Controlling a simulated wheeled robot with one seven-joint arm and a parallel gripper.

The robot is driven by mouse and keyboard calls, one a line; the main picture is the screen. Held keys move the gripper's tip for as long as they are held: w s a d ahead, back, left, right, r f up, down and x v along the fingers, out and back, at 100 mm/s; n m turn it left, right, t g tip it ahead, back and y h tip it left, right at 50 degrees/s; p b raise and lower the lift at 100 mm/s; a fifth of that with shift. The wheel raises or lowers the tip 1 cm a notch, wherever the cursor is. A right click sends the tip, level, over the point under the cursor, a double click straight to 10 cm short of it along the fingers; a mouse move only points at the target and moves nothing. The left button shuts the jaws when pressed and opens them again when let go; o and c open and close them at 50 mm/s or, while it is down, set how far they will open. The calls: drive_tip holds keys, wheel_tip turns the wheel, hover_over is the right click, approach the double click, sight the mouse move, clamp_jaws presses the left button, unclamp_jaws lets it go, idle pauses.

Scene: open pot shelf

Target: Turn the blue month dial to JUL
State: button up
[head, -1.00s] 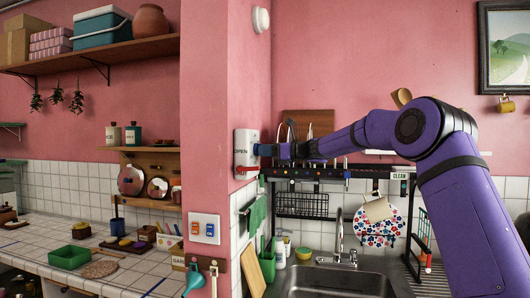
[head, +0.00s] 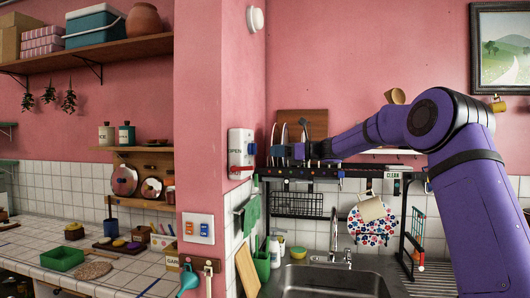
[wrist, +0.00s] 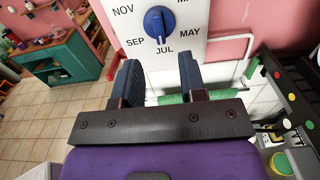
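The blue month dial (wrist: 159,24) sits on a white panel (wrist: 190,45) at the top of the wrist view. Black labels NOV, SEP, JUL and MAY ring it; JUL is directly below, and the dial's pale mark appears to point down toward JUL. In the head view the dial (head: 251,148) is small, on the side of the white box (head: 236,140) on the pink pillar. My gripper (wrist: 160,66) is open and empty, its two dark fingers apart and clear of the dial. In the head view my gripper (head: 301,151) is right of the box.
A black dish rack (head: 330,172) stands over the sink (head: 330,280), close below my arm. A red piece (head: 239,169) is at the box's lower edge. A green towel (head: 249,215) hangs below. Open space lies between gripper and box.

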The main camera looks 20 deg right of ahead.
drive_tip(key=shift+v, duration=2.2)
drive_tip(key=s+a+f+n+g+h, duration=0.2)
drive_tip(key=s+a+n+h, duration=0.3)
drive_tip(key=s, duration=0.5)
drive_tip(key=s+a+f+n+g+h, duration=0.2)
drive_tip(key=s+a+n, duration=0.4)
drive_tip(key=s, duration=0.4)
drive_tip(key=s+d+f+n+h, duration=0.2)
drive_tip(key=s+f+n+h, duration=0.1)
drive_tip(key=s, duration=0.7)
drive_tip(key=s+d+f+n+h, duration=0.2)
drive_tip(key=s+f+n, duration=0.2)
drive_tip(key=s, duration=0.6)
drive_tip(key=s+d+f+n+h, duration=0.3)
drive_tip(key=s+n, duration=0.3)
drive_tip(key=s, duration=0.5)
drive_tip(key=shift+f+h, duration=0.3)
drive_tip(key=shift+f, duration=0.4)
